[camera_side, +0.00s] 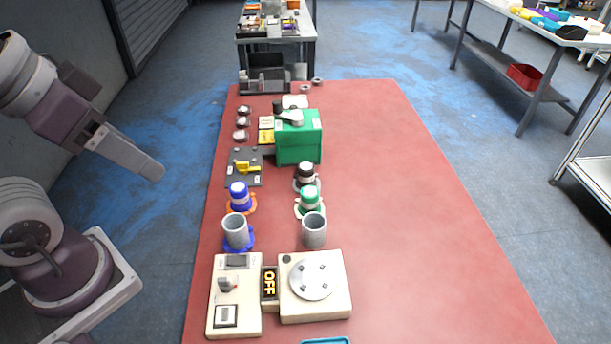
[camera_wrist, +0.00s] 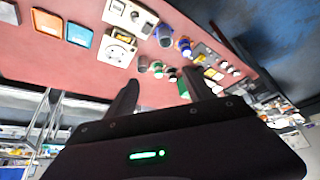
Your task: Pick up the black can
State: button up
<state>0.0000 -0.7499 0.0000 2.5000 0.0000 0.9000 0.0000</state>
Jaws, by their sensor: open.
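The black can (camera_side: 306,172), with a pale band, stands on the red table in the right column of cans, just in front of the green box and behind the green can (camera_side: 309,197). My gripper (camera_side: 152,170) is in the air left of the table, well apart from the can. In the wrist view its two fingers are spread with nothing between them (camera_wrist: 160,82). The black can shows small and dark in the wrist view (camera_wrist: 172,75), beyond the fingers.
A blue can (camera_side: 239,194) and two grey cups (camera_side: 236,232) (camera_side: 314,231) stand close by. The green box (camera_side: 298,137) is just behind the black can. Two cream devices (camera_side: 235,300) (camera_side: 320,290) are at the front. The right side of the red table (camera_side: 420,220) is clear.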

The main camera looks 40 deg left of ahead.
jog(key=shift+o, duration=0.5)
jog(key=m+g, duration=0.5)
jog(key=m, duration=1)
send_over(306, 166)
jog(key=s, duration=0.1)
jog(key=f, duration=1.9)
jog(key=shift+a+f, duration=0.3)
jog(key=shift+f, duration=0.1)
jog(key=shift+m+g, duration=0.3)
jog(key=shift+m, duration=0.6)
jog(key=f, duration=0.2)
jog(key=w+f, duration=0.1)
jog(key=f, duration=0.1)
jog(key=shift+f, duration=0.35)
jog(key=f, duration=0.7)
jog(key=shift+d+f, duration=0.2)
jog(key=shift+d, duration=0.1)
jog(key=shift+r, duration=0.1)
grip_shut()
